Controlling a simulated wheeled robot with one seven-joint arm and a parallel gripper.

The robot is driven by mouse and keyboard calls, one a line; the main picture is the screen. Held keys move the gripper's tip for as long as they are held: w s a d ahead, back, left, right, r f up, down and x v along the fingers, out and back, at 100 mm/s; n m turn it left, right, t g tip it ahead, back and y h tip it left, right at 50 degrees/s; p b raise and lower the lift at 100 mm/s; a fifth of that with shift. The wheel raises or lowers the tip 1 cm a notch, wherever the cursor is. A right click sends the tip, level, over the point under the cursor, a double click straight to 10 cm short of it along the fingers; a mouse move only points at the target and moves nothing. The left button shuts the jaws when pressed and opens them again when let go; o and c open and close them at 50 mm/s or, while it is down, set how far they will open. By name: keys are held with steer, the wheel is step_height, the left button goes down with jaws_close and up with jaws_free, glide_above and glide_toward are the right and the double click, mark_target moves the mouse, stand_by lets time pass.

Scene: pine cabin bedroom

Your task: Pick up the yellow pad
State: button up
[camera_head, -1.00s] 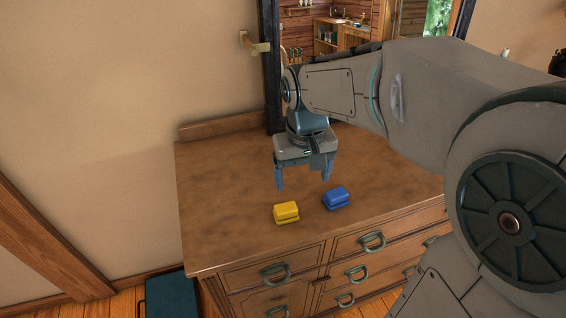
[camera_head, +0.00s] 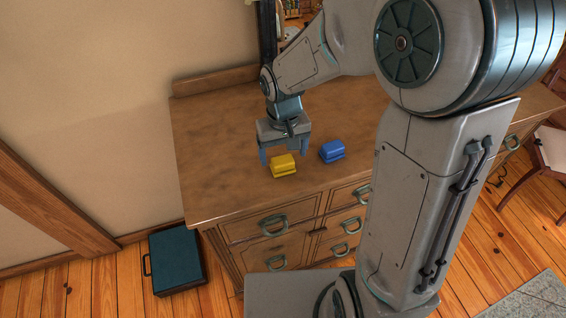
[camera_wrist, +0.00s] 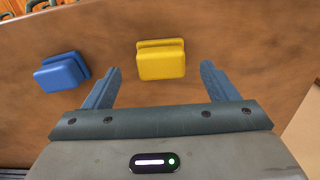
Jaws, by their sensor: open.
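The yellow pad (camera_head: 283,165) lies on the wooden dresser top near its front edge. In the wrist view the yellow pad (camera_wrist: 161,60) is ahead of the fingertips, roughly centred between them. My gripper (camera_head: 284,155) is open and empty, just above and behind the pad in the head view. Its two fingers also show in the wrist view (camera_wrist: 160,75), one on each side of the pad's line. I see no contact with the pad.
A blue pad (camera_head: 332,151) lies to the right of the yellow one, and in the wrist view it (camera_wrist: 61,72) is left, outside the left finger. The dresser (camera_head: 215,165) top is clear to the left. A dark teal case (camera_head: 176,260) stands on the floor.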

mark_target(283, 160)
steer(key=shift+f, duration=1.8)
steer(key=c, duration=1.1)
steer(key=shift+a, duration=0.1)
steer(key=shift+r, duration=0.1)
steer(key=shift+r, duration=0.55)
steer(key=r, duration=0.1)
steer(key=d+r, duration=0.1)
steer(key=r, duration=0.1)
steer(key=shift+w+d+r+b, duration=0.15)
steer(key=shift+w+r+b, duration=0.15)
steer(key=shift+w, duration=0.1)
steer(key=w+d+r, duration=0.1)
steer(key=d+r, duration=0.1)
steer(key=d, duration=0.1)
steer(key=w+d+r, duration=0.2)
steer(key=w+d+r+b, duration=0.1)
steer(key=w+d+r, duration=0.1)
steer(key=d, duration=0.1)
steer(key=shift+w+d, duration=0.15)
steer(key=shift+d, duration=0.2)
steer(key=shift+o, duration=0.7)
